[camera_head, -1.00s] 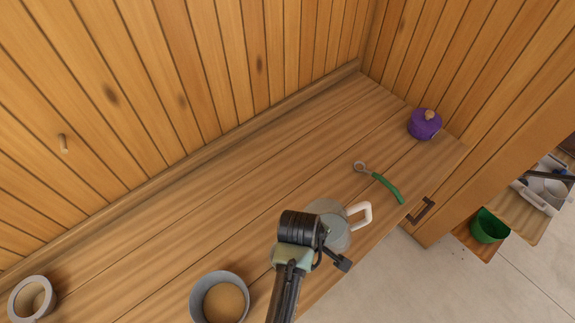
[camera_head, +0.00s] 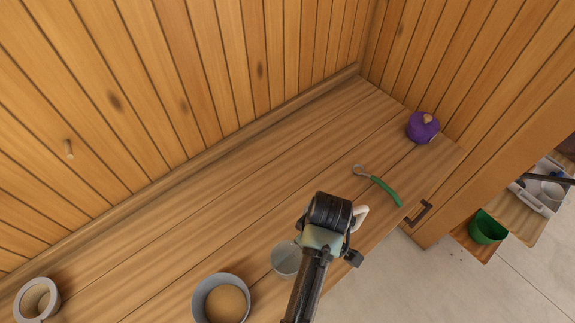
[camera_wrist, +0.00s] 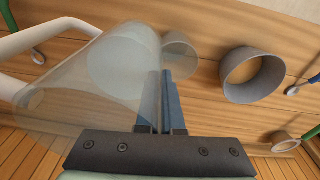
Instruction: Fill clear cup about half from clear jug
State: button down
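The clear jug (camera_wrist: 110,90) has a white handle (camera_wrist: 28,42) and fills the left of the wrist view. In the head view its body is mostly hidden behind my gripper (camera_head: 327,225), with part of the handle (camera_head: 360,216) showing. My gripper's fingers (camera_wrist: 162,100) are close together at the jug's right wall, and they look shut on that wall near the rim. The clear cup (camera_head: 285,261) stands on the counter to the left of my gripper. It also shows beyond the fingers in the wrist view (camera_wrist: 182,58).
A pale round container (camera_head: 20,302) is at the far left. A green-handled tool (camera_head: 385,190) and a purple lidded pot (camera_head: 423,130) lie to the right. The counter (camera_head: 220,215) behind is clear.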

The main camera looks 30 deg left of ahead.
jog(key=shift+r, duration=0.15)
jog(key=shift+s+d+r, duration=0.3)
jog(key=shift+s+r, duration=0.2)
jog(key=shift+s, duration=0.3)
jog(key=shift+s+d+r, duration=0.25)
jog(key=shift+s+r, duration=0.2)
jog(key=shift+s, duration=0.3)
jog(key=shift+s+d+r, duration=0.3)
jog(key=shift+s+r, duration=0.2)
jog(key=shift+s, duration=0.3)
jog(key=s+d+r, duration=0.2)
jog(key=s+r, duration=0.1)
jog(key=s, duration=0.3)
jog(key=shift+s, duration=0.3)
jog(key=shift+d, duration=0.1)
